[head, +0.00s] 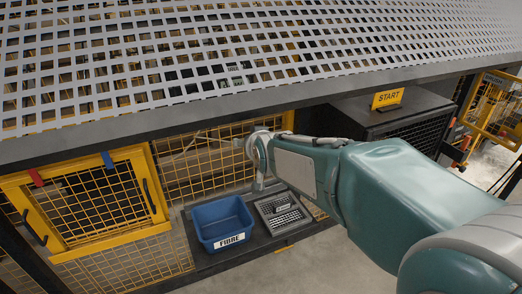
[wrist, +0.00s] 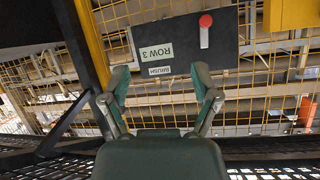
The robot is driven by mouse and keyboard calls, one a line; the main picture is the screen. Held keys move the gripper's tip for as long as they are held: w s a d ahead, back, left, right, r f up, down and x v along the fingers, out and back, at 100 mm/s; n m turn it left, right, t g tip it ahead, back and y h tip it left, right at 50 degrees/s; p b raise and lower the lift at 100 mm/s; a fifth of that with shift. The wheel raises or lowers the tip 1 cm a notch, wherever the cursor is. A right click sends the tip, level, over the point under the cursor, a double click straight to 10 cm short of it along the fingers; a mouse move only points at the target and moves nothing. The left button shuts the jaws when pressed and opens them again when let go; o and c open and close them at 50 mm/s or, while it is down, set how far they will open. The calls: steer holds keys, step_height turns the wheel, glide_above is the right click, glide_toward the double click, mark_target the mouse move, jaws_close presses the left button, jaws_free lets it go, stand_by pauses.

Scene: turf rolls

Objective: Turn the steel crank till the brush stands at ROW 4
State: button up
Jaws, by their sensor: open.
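The steel crank (wrist: 204,38) is a short pale bar with a round red knob at its top end. It sits on the right part of a dark panel (wrist: 185,32) in the wrist view. A pale green card reading ROW 3 (wrist: 156,52) and a small white BRUSH label (wrist: 160,71) are on the panel's lower left. My gripper (wrist: 162,78) is open and empty, its fingers apart below the panel, with the crank above the right finger. In the head view my gripper (head: 258,160) is in front of the mesh. I cannot make out the crank or brush there.
A blue FIBRE bin (head: 222,221) and a grey slotted tray (head: 283,214) stand below my gripper on a dark shelf. A yellow mesh gate (head: 95,200) is at left. A perforated grey deck (head: 250,55) overhangs above. A START sign (head: 388,98) tops a dark box at right.

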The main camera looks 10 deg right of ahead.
steer(key=shift+g+h, duration=0.3)
steer(key=shift+g, duration=0.3)
steer(key=s, duration=0.1)
steer(key=s+d, duration=0.1)
steer(key=s, duration=0.1)
steer(key=s+d, duration=0.1)
steer(key=shift+s, duration=0.15)
steer(key=shift+c, duration=0.3)
steer(key=c, duration=0.6)
steer(key=shift+w+d+m, duration=0.1)
steer(key=shift+w+m, duration=0.3)
steer(key=shift+w, duration=0.3)
jaws_close()
steer(key=w+a+f+m+t+y, duration=0.2)
steer(key=w+f+m+t+y, duration=0.15)
steer(key=w+m, duration=0.55)
steer(key=w+a+f+m+t+y, duration=0.2)
steer(key=w+f+m+y, duration=0.3)
steer(key=w, duration=0.5)
steer(key=w+a+r+m, duration=0.1)
steer(key=w+a+r, duration=0.1)
steer(key=w+a, duration=0.5)
steer(key=shift+w+a+h, duration=0.4)
steer(key=shift+a+h, duration=0.05)
steer(key=shift+a, duration=0.55)
